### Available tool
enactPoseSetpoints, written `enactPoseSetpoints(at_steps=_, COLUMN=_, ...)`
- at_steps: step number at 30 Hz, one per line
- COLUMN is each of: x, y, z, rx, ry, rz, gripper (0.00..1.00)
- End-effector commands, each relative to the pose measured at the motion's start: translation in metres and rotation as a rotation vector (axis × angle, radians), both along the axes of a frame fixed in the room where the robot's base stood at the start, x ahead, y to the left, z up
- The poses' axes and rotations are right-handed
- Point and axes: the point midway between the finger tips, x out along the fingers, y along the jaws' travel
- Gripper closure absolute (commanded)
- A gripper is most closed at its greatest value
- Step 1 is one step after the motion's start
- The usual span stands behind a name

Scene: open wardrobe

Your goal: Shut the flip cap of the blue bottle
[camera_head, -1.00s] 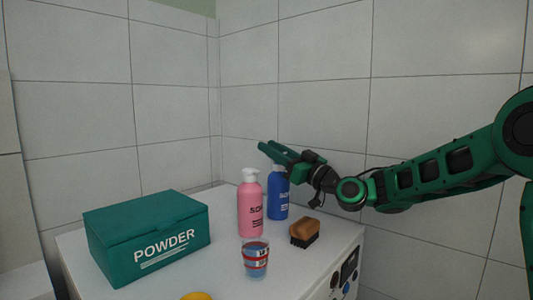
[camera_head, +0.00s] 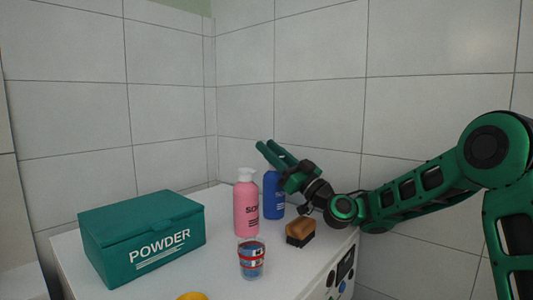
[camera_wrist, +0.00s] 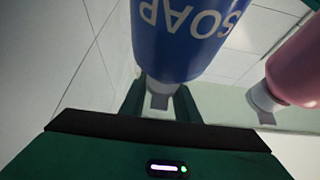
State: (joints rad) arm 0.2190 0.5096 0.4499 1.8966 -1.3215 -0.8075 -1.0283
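The blue bottle (camera_head: 274,196) stands upright on the white top, behind and right of the pink bottle. Its top is hidden behind my gripper in the head view. In the wrist view the blue bottle (camera_wrist: 190,35) appears upside down, with its pale cap (camera_wrist: 160,84) and a grey piece at the cap. Whether the flip cap is open cannot be told for certain. My gripper (camera_head: 264,145) is at the bottle's top, its fingers tilted up and left. In the wrist view the fingers (camera_wrist: 160,108) are apart, with the cap seen over the gap. Contact cannot be told.
The pink bottle (camera_head: 246,208) stands close left of the blue one. A brush (camera_head: 300,232) lies to the right, a cup-like container (camera_head: 252,262) in front, and a green powder box (camera_head: 145,235) at left. A yellow item (camera_head: 192,296) is cut off. Tiled walls stand behind.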

Motion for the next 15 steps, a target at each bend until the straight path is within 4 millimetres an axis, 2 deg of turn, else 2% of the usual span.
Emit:
enactPoseSetpoints(at_steps=10, x=0.0, y=-0.001, z=-0.001, rx=0.001, ry=0.001, rz=0.0, gripper=0.66)
enactPoseSetpoints(at_steps=15, x=-0.006, y=-0.011, z=-0.009, rx=0.0, ry=0.005, rz=-0.002, gripper=0.66)
